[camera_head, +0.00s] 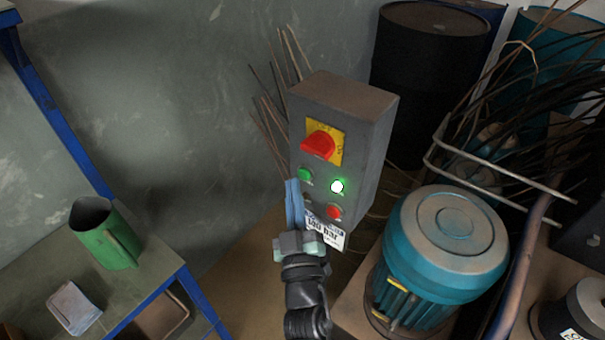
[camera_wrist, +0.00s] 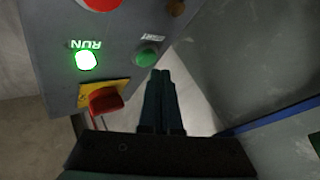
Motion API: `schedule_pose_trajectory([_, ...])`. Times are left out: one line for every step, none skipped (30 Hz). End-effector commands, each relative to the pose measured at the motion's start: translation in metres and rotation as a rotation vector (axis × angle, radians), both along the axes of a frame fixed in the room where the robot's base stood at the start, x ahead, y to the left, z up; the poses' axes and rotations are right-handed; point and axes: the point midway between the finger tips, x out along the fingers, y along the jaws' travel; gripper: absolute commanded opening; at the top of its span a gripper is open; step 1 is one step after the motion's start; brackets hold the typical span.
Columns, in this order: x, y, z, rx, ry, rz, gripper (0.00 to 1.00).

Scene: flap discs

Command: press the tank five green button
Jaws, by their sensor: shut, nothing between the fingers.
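A grey control box (camera_head: 372,140) stands at the middle of the head view. On its front are a red switch (camera_head: 319,146) on a yellow plate, a green button (camera_head: 306,174), a lit green lamp (camera_head: 338,187) and a red button (camera_head: 333,212). A white label (camera_head: 326,232) below is partly hidden by my gripper. My gripper (camera_head: 292,182) is shut and empty, its tips just below the green button in that view. In the wrist view the gripper tips (camera_wrist: 161,74) are close to the green button (camera_wrist: 148,56); I cannot tell whether they touch. The lamp (camera_wrist: 86,60) there is marked RUN.
A teal motor (camera_head: 445,245) stands at right, with dark drums (camera_head: 430,75) and thin rods behind. A bench with a blue frame (camera_head: 200,300) at left holds a green jug (camera_head: 104,235) and a pale pad (camera_head: 74,307). Open space lies left of the box.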

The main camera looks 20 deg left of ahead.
Motion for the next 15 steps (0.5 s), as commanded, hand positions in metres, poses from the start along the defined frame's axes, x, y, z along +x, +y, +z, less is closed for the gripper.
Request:
schedule_pose_trajectory([0.000, 0.000, 0.000, 0.000, 0.000, 0.000, 0.00])
schedule_pose_trajectory([-0.001, 0.000, 0.000, 0.000, 0.000, 0.001, 0.00])
schedule_pose_trajectory([-0.003, 0.001, -0.001, 0.000, 0.000, 0.001, 0.00])
schedule_pose_trajectory([-0.004, 0.002, -0.002, -0.002, 0.001, 0.001, 0.00])
schedule_pose_trajectory([-0.007, 0.003, -0.002, -0.003, 0.001, 0.001, 0.00])
schedule_pose_trajectory([-0.011, 0.004, -0.002, -0.002, 0.000, 0.001, 0.00])
schedule_pose_trajectory([-0.014, 0.005, -0.002, -0.001, 0.001, 0.002, 0.00])
schedule_pose_trajectory([-0.017, 0.006, -0.002, -0.002, 0.001, 0.002, 0.00])
schedule_pose_trajectory([-0.020, 0.008, -0.002, -0.001, 0.001, 0.002, 0.00])
schedule_pose_trajectory([-0.023, 0.008, -0.002, 0.000, 0.002, 0.002, 0.00])
schedule_pose_trajectory([-0.026, 0.009, -0.002, -0.001, 0.002, 0.001, 0.00])
schedule_pose_trajectory([-0.030, 0.011, -0.003, 0.000, 0.000, 0.001, 0.00])
schedule_pose_trajectory([-0.032, 0.012, -0.003, 0.000, -0.001, 0.001, 0.00])
schedule_pose_trajectory([-0.035, 0.013, -0.003, -0.003, 0.000, 0.001, 0.00])
schedule_pose_trajectory([-0.038, 0.014, -0.003, -0.001, 0.000, 0.001, 0.00])
